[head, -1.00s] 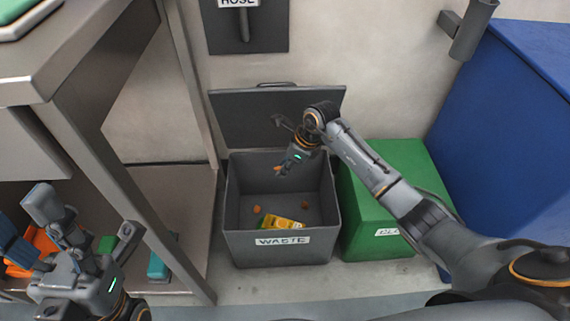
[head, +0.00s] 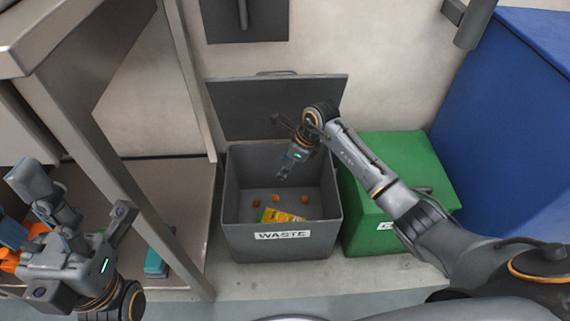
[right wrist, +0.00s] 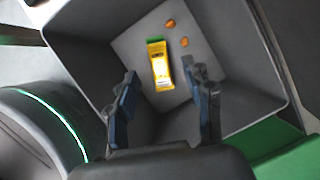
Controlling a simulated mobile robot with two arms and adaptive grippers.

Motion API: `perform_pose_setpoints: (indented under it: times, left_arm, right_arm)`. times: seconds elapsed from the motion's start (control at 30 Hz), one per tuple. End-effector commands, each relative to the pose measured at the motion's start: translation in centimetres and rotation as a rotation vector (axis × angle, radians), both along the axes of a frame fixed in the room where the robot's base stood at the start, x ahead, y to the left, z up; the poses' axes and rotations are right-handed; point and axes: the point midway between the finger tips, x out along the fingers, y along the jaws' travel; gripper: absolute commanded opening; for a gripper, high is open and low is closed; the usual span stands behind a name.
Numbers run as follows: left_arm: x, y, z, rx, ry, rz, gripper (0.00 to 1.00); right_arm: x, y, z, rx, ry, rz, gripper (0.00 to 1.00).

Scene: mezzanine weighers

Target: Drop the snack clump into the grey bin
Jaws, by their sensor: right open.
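The grey bin (head: 232,222), labelled WASTE, stands open on the floor with its lid raised against the wall. Three small orange-brown clumps (head: 276,198) lie on its floor behind a yellow and green packet (head: 280,215). The right wrist view shows the packet (right wrist: 161,68) and two of the clumps (right wrist: 184,42). My right gripper (head: 282,176) points down over the bin, open and empty, with its fingers (right wrist: 160,82) spread. My left gripper (head: 75,235) is at the lower left by the shelf; whether its jaws are open is unclear.
A green bin (head: 400,165) stands close on the right of the grey bin, and a large blue container (head: 510,120) is farther right. A metal shelf unit (head: 150,200) on the left holds a teal item (head: 156,263) and orange things (head: 10,262).

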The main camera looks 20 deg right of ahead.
Motion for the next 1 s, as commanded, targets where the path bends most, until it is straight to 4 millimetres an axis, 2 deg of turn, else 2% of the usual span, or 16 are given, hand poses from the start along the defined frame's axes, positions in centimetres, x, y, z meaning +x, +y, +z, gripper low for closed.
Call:
perform_pose_setpoints:
  times: [0.17,0.27,0.7,0.83,1.0]
  left_arm:
    - [0.0,0.0,0.0,0.000,0.000,0.000,0.54]
    - [0.0,0.0,0.0,0.000,0.000,0.000,0.54]
    - [0.0,0.0,0.0,0.000,0.000,0.000,0.54]
    - [0.0,0.0,0.0,0.000,0.000,0.000,0.54]
    - [0.0,0.0,0.0,0.000,0.000,0.000,0.54]
  right_arm:
    - [0.0,-0.2,0.4,-0.001,-0.002,-0.001,0.51]
    - [-0.2,-0.6,1.6,-0.001,-0.005,-0.001,0.51]
    - [-2.3,-3.3,9.5,-0.002,-0.003,0.001,0.51]
    - [-2.6,-3.6,10.6,-0.001,-0.001,0.001,0.51]
    - [-2.8,-3.8,11.1,-0.001,0.001,0.000,0.51]
